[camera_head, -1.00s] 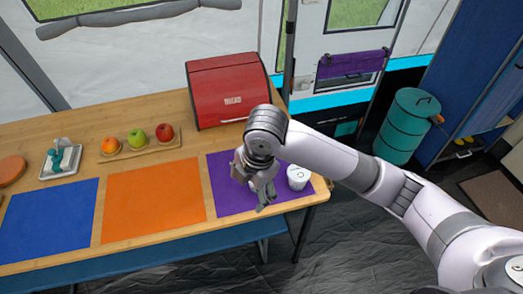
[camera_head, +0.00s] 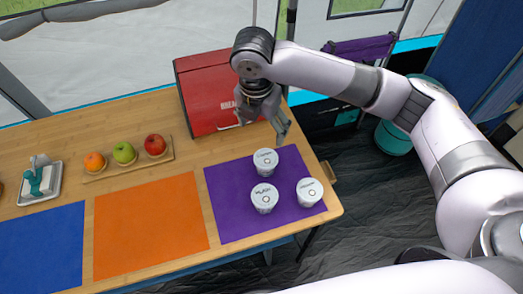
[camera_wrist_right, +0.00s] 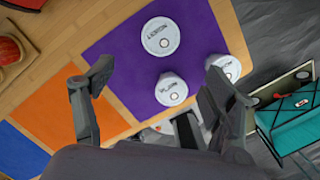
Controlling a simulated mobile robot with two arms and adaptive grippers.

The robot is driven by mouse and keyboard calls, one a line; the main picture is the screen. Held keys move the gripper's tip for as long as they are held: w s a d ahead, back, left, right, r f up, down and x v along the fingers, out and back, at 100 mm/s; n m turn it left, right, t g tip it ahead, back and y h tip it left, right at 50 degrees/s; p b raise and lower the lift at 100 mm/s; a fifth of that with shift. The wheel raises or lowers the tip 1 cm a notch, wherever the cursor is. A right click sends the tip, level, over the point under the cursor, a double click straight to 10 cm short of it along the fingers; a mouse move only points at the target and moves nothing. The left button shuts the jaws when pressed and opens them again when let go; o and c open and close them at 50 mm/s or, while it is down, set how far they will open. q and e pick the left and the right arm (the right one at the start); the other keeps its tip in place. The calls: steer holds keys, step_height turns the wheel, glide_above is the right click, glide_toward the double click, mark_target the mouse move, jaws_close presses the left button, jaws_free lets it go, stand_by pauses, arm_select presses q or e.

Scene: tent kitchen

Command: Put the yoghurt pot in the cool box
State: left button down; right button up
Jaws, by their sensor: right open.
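Three similar white pots with printed grey lids stand upright on the purple mat (camera_head: 232,208): a back one (camera_head: 265,162), a front left one (camera_head: 264,200) and a front right one (camera_head: 310,193). Their lid print is too small to tell surely which is the yoghurt pot. The right wrist view shows the same back pot (camera_wrist_right: 160,36), front left pot (camera_wrist_right: 171,89) and front right pot (camera_wrist_right: 226,68). My right gripper (camera_head: 262,124) is open and empty, above and behind the pots. My left gripper is out of view. A teal box (camera_wrist_right: 298,118), possibly the cool box, shows in the right wrist view.
A red bread bin (camera_head: 205,95) stands at the back of the table, close behind my right gripper. A board (camera_head: 128,168) with fruit and a white tray (camera_head: 40,185) lie farther left. The orange mat (camera_head: 150,222) and blue mat (camera_head: 40,245) are bare.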

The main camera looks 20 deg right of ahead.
glide_toward(266, 158)
steer(key=shift+s+f, duration=0.15)
steer(key=shift+s, duration=0.05)
steer(key=f, duration=0.3)
steer(key=w+f, duration=0.1)
steer(key=shift+d+f, duration=0.2)
steer(key=shift+d, duration=0.05)
steer(key=shift+f, duration=0.5)
steer(key=shift+f+p, duration=0.35)
steer(key=f, duration=0.3)
steer(key=shift+w+d+f, duration=0.2)
steer(key=shift+d+f, duration=0.05)
steer(key=shift+f, duration=0.4)
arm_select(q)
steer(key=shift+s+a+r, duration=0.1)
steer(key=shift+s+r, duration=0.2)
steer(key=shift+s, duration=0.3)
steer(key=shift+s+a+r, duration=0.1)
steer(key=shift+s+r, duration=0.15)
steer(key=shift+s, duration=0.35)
arm_select(e)
steer(key=shift+c, duration=0.2)
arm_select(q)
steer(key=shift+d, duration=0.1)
arm_select(e)
steer(key=shift+r, duration=0.1)
steer(key=c, duration=1.3)
